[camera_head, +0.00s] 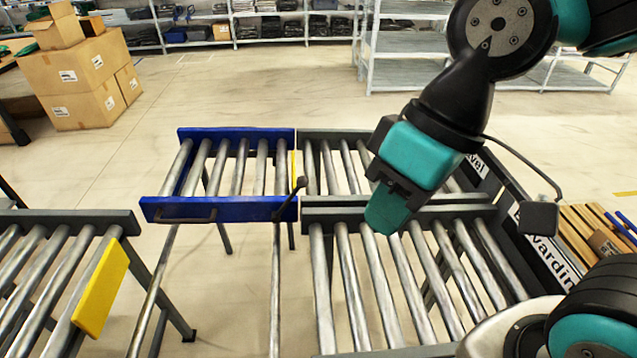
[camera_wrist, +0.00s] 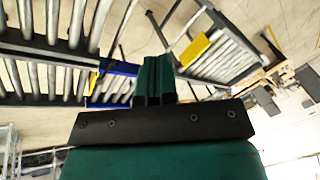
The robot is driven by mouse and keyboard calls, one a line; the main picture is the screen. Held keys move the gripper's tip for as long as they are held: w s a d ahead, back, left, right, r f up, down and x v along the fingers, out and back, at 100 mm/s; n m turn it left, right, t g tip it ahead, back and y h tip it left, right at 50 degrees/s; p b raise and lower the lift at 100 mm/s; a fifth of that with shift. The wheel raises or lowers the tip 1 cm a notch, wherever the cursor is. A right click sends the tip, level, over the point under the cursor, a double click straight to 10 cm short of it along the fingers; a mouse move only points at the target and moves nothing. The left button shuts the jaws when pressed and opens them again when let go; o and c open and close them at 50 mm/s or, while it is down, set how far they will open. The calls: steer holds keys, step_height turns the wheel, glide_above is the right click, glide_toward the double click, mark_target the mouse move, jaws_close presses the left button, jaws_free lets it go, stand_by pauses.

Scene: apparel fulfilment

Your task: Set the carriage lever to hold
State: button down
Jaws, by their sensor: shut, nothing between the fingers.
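The carriage is a blue-framed roller section (camera_head: 220,209) in the middle of the head view. A dark lever (camera_head: 291,198) with a knob end stands tilted at its front right corner. My gripper (camera_head: 385,212) is shut and empty, to the right of the lever and apart from it, over the grey roller conveyor (camera_head: 400,270). In the wrist view, the gripper's teal fingers (camera_wrist: 155,75) are together, and part of the blue carriage (camera_wrist: 120,68) shows behind them. The lever cannot be made out clearly there. No hold marking can be read.
Another roller conveyor (camera_head: 60,260) with a yellow end plate (camera_head: 102,287) stands at the left, with a gap before the carriage. Stacked cartons (camera_head: 75,80) are at the back left. A labelled dark rail (camera_head: 545,245) runs along the right. Open floor lies behind the carriage.

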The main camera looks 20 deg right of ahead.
steer(key=w+d+f+m+y+b, duration=0.15)
steer(key=w+f+m, duration=0.3)
steer(key=w, duration=0.45)
steer(key=w+f+m+y+b, duration=0.2)
steer(key=w+f+m+b, duration=0.1)
steer(key=w+m, duration=0.4)
steer(key=w+d+f+m+y+b, duration=0.15)
steer(key=w+f+m, duration=0.25)
steer(key=w, duration=0.6)
steer(key=w+d+f+m+t+y+b, duration=0.2)
steer(key=w+d+f+m, duration=0.2)
steer(key=d+f+m, duration=0.3)
steer(key=w+d+f+m+t+y+b, duration=0.2)
steer(key=w+d+f+m, duration=0.3)
steer(key=f, duration=0.5)
steer(key=shift+w+d+f+m+b, duration=0.2)
steer(key=shift+d+f+m+b, duration=0.2)
steer(key=shift+d+m, duration=0.5)
steer(key=p+x, duration=0.1)
steer(key=x, duration=0.3)
steer(key=p+x, duration=0.1)
steer(key=x, duration=0.4)
steer(key=shift+w+a+r, duration=0.15)
steer(key=shift+a, duration=0.15)
steer(key=a, duration=0.1)
steer(key=w+a+r+p, duration=0.1)
steer(key=a, duration=0.1)
steer(key=shift+w+r, duration=0.1)
steer(key=shift+w+a, duration=0.2)
steer(key=shift+a, duration=0.15)
